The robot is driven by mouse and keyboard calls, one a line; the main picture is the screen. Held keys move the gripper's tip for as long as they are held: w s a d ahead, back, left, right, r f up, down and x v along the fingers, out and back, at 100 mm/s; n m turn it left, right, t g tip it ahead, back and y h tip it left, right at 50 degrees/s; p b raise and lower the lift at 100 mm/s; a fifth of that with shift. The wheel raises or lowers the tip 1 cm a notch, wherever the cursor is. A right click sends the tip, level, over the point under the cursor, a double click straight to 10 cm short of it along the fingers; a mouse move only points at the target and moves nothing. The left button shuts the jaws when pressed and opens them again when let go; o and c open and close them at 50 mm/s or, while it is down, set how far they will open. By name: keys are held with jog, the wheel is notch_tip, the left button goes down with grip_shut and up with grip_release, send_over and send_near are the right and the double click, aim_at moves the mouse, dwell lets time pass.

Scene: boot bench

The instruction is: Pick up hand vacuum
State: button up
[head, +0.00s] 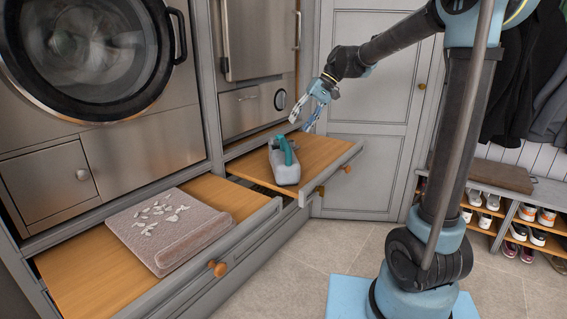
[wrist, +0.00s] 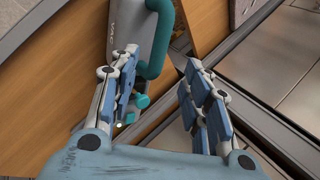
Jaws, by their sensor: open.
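The hand vacuum (head: 284,165) is grey with a teal handle and lies on the wooden pull-out shelf (head: 247,164) below the steel appliance. In the wrist view the hand vacuum (wrist: 127,28) is at the top, with its teal handle (wrist: 163,35) to the right of its body. My gripper (head: 308,111) is open and empty, above the hand vacuum and a little to its right in the head view. In the wrist view my gripper (wrist: 160,72) has its fingers spread, and the left finger overlaps the lower part of the vacuum. I cannot tell whether they touch.
A second pull-out shelf (head: 78,275) at the front left holds a folded brown towel (head: 165,229) with pale flakes on it. A closed grey door (head: 365,150) stands behind. A shoe rack (head: 490,217) is at the right. The tiled floor (head: 300,270) between is clear.

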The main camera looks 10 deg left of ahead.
aim_at(285, 145)
jog(key=x, duration=1.1)
jog(key=shift+s+f, duration=0.1)
jog(key=shift+f, duration=0.05)
grip_shut()
